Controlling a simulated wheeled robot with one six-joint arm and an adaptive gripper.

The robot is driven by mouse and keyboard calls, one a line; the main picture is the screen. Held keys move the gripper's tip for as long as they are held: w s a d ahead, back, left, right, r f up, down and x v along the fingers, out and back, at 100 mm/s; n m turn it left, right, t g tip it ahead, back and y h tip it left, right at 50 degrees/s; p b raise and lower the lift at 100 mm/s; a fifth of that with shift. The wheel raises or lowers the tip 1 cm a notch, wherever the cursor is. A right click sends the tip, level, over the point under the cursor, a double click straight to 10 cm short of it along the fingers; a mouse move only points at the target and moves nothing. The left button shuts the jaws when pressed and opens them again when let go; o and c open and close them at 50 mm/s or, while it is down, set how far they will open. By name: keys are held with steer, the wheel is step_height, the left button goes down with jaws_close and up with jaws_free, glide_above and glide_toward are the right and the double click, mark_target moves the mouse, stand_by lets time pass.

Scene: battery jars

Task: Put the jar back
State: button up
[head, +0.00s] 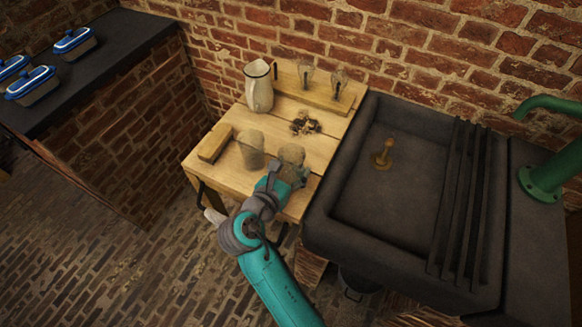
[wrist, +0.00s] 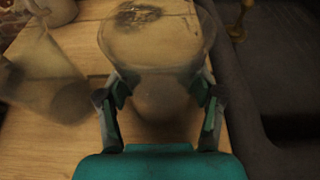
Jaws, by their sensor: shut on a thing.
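A clear glass jar (head: 291,156) is at the front right of the wooden bench, between my gripper's fingers. My gripper (head: 287,173) is shut on this jar. In the wrist view the jar (wrist: 158,50) stands between the two fingers (wrist: 160,100), its wide round mouth toward the top. I cannot tell whether its base touches the bench. A second glass jar (head: 251,149) stands upright on the bench just left of the held one, apart from it. It also shows in the wrist view (wrist: 40,75), at the left.
The wooden bench (head: 217,171) carries a wood block (head: 214,144), a pitcher (head: 259,86), a dark pile of debris (head: 305,123) and a rack with two glass bulbs (head: 338,81). A dark stone sink (head: 353,202) adjoins its right side. Blue-lidded boxes (head: 73,41) sit far left.

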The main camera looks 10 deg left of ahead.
steer(key=o, duration=1.5)
steer(key=shift+c, duration=0.2)
steer(key=shift+s+a+r, duration=0.1)
steer(key=shift+s+r, duration=0.05)
steer(key=v, duration=1.1)
steer(key=shift+s+r, duration=0.2)
steer(key=shift+s, duration=0.1)
steer(key=shift+s+a, duration=0.1)
